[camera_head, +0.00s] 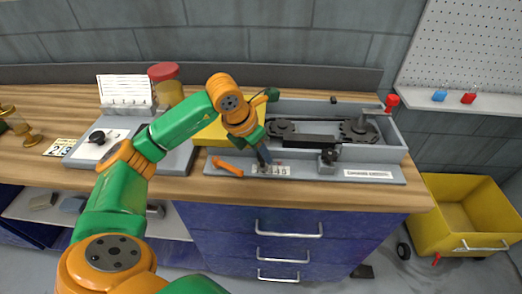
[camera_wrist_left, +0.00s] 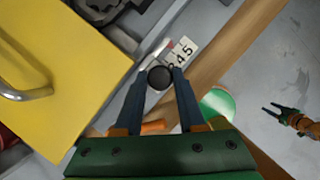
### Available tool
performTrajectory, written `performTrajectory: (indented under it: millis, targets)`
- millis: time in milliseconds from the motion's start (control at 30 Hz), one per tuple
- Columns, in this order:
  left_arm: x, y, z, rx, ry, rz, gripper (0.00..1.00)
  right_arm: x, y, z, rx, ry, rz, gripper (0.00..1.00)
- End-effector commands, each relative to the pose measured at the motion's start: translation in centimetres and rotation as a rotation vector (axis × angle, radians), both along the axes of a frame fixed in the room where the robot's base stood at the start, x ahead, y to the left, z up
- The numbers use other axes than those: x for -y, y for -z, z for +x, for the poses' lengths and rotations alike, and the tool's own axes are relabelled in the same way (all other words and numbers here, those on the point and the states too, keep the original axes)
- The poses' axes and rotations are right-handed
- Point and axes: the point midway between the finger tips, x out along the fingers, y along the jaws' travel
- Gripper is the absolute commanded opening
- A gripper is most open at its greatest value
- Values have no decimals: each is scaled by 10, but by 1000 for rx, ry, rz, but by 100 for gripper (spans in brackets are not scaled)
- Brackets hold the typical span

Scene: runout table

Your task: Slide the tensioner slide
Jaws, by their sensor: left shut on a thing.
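The belt unit is a grey tray (camera_head: 390,152) with a black belt (camera_head: 305,140) and dark pulleys inside. On its front ledge is a white number scale (camera_head: 270,170), also visible in the left wrist view (camera_wrist_left: 182,54). My left gripper (camera_head: 264,158) reaches down to the ledge beside the scale. In the left wrist view its fingers (camera_wrist_left: 160,82) are shut on a round black knob (camera_wrist_left: 160,76), which I take to be the tensioner slide's. The slide's body is mostly hidden. My right gripper (camera_wrist_left: 274,108) is empty in the left wrist view, its fingers apart, away from the table.
A yellow cover (camera_head: 212,133) with a handle stands left of the belt unit. An orange-handled tool (camera_head: 228,167) lies near my left gripper. A yellow crate (camera_head: 435,195) is beyond the table's right end.

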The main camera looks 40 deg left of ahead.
Motion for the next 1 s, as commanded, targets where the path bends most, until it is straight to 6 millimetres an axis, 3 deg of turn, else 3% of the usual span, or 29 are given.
performTrajectory:
  millis: [600,633,667,1000]
  targets:
    - [-5,-1,-2,4,-1,-1,0,-1,6,0,0,0,2,50]
    - [-5,-1,-2,4,-1,-1,44,-1,6,0,0,0,2,50]
    - [-5,-1,-2,3,-1,-1,52,-1,6,0,0,0,2,50]
    - [-5,-6,-4,3,0,-1,52,-2,7,0,-1,0,3,50]
